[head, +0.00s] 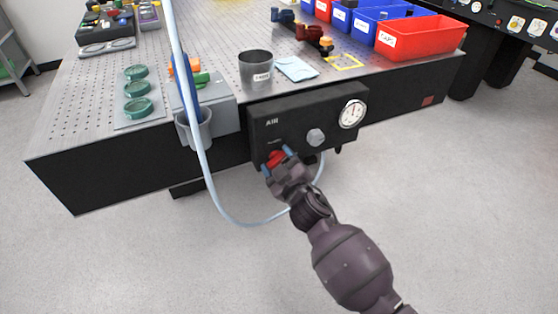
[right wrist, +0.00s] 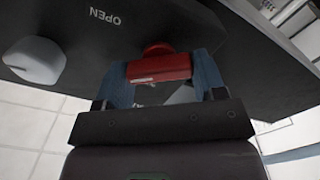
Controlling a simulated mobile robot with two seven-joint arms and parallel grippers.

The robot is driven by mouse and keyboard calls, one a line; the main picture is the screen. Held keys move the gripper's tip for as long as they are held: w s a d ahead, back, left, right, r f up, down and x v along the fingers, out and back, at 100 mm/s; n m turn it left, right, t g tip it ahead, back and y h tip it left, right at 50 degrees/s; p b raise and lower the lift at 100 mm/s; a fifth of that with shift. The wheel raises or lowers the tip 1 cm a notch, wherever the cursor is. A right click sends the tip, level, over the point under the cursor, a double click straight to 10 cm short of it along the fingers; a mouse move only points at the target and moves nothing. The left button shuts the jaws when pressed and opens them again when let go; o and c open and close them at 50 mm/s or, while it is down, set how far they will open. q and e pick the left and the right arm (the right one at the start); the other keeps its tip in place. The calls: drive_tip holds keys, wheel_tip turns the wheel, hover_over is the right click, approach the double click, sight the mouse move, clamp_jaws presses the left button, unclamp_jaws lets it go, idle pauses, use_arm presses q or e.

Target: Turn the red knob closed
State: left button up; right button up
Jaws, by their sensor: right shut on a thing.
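The red knob (head: 276,157) is on the lower left of the front of the black AIR panel (head: 290,125), which is fixed to the front of the table. In the right wrist view the red knob (right wrist: 160,68) sits between the two blue-grey fingers, its bar running across from one finger to the other. My right gripper (head: 277,160) is shut on it; the gripper also shows in the right wrist view (right wrist: 162,80). The word OPEN is printed on the panel beside the knob. My left gripper is not in view.
A grey knob (head: 315,137) and a round gauge (head: 352,113) are on the same panel, to the right. A pale blue hose (head: 205,160) hangs left of my gripper and loops below the panel. A grey holder (head: 193,127) stands left of the panel.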

drive_tip(key=n, duration=0.3)
drive_tip(key=shift+n+p, duration=0.3)
drive_tip(key=shift+n, duration=0.1)
drive_tip(key=n, duration=0.3)
drive_tip(key=shift+a+n, duration=0.1)
drive_tip(key=shift+n, duration=0.2)
drive_tip(key=n, duration=0.2)
drive_tip(key=shift+f+n, duration=0.15)
drive_tip(key=shift+n, duration=0.45)
drive_tip(key=o, duration=0.9)
drive_tip(key=shift+s, duration=0.1)
